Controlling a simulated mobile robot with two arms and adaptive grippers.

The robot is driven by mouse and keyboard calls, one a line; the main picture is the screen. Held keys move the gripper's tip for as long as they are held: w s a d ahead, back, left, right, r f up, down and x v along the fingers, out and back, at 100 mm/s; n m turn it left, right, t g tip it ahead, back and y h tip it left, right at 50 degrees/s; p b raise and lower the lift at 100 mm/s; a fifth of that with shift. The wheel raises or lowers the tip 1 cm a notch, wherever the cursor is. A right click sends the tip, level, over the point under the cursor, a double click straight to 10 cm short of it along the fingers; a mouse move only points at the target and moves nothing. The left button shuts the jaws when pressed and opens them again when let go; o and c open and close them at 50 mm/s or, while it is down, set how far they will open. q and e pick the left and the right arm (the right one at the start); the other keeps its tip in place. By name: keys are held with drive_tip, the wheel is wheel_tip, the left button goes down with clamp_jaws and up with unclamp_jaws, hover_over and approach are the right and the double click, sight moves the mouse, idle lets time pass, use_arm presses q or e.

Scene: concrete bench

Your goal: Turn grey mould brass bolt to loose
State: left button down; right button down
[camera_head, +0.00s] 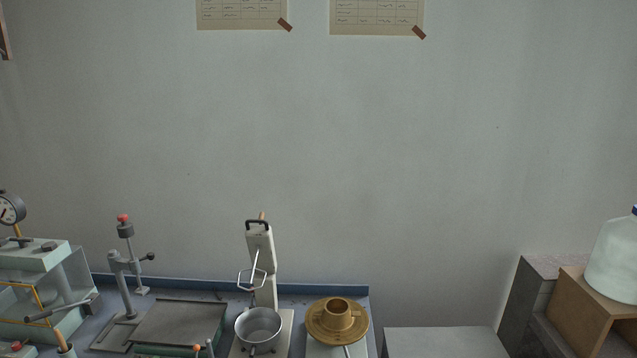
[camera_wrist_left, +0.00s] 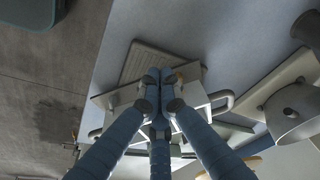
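In the left wrist view, a pale grey block-like body (camera_wrist_left: 197,98) with side handles lies beyond my fingers. It may be the grey mould, but I cannot tell for sure. My left gripper (camera_wrist_left: 165,84) has its blue fingers drawn together over this body, with the tips close to each other. The tips cover part of it, and whether anything is between them cannot be seen. A small yellowish spot shows beside the tips, too small to identify. No brass bolt can be made out. Neither gripper shows in the head view, and my right gripper is not in view.
In the head view, a metal pot (camera_head: 258,328) stands by a white stand (camera_head: 262,262). A round brass piece (camera_head: 337,320) sits to its right. A grey plate (camera_head: 180,322) and a lever press (camera_head: 122,285) are left. A water jug (camera_head: 615,262) is far right.

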use_arm(q)
drive_tip(key=shift+s+r, duration=0.15)
drive_tip(key=shift+r, duration=0.1)
drive_tip(key=p+v, duration=0.2)
drive_tip(key=v, duration=0.1)
drive_tip(key=shift+w+d+p, duration=0.15)
drive_tip(key=shift+w+p, duration=0.15)
drive_tip(key=shift+w, duration=0.05)
drive_tip(key=shift+r, duration=0.4)
drive_tip(key=shift+v, duration=0.9)
drive_tip(key=shift+w+d, duration=0.1)
drive_tip(key=shift+w, duration=0.1)
